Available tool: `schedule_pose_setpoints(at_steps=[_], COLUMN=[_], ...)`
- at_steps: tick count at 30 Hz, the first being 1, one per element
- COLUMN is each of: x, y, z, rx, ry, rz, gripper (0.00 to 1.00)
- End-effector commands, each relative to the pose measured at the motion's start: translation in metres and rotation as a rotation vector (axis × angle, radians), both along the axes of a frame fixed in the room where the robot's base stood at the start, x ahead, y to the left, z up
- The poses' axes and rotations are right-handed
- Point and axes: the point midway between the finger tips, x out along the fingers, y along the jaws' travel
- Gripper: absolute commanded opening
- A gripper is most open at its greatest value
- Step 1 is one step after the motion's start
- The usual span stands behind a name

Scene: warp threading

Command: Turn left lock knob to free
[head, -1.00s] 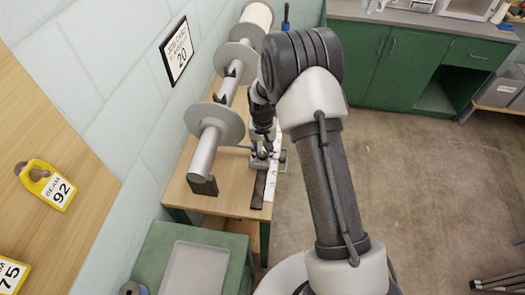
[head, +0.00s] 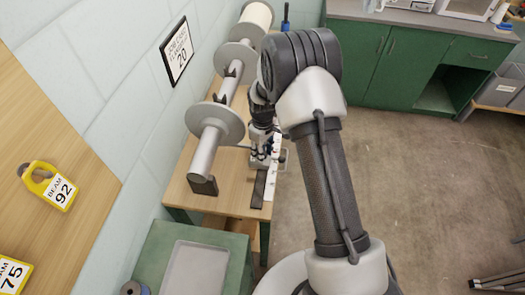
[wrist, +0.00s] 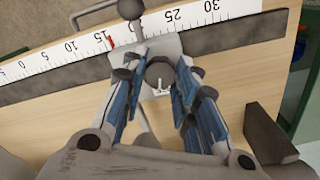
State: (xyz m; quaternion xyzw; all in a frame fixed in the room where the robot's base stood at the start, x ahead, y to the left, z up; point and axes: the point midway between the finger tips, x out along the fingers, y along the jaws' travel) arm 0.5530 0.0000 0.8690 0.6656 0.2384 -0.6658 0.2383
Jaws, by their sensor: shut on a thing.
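My gripper (wrist: 160,68) points down at a grey metal fitting on the bench. Its two blue-sided fingers close in on a round dark grey knob (wrist: 160,73), which sits between the fingertips. The finger pads partly hide the knob's sides, and I cannot read its lock marking. In the head view my gripper (head: 260,150) is low over the small fitting beside the ruler, and the knob is hidden there. A ball-ended lever (wrist: 130,9) rises from the same fitting, just beyond the fingers.
A white ruler (wrist: 60,58) runs along a dark bar across the wooden bench (head: 235,185). A grey beam with flanges (head: 215,122) rests in dark cradles to the left. A dark block (wrist: 268,133) lies right of the fingers. Floor to the right is open.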

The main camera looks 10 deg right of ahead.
Motion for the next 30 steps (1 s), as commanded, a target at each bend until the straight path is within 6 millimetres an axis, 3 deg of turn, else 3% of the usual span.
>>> schedule_pose_setpoints(at_steps=[12,30], x=[0.0003,0.0001], y=[-0.0002,-0.0003], z=[0.0000,-0.0001], rx=[0.000,0.000], ry=[0.000,0.000], rz=[0.249,0.310], gripper=[0.04,0.04])
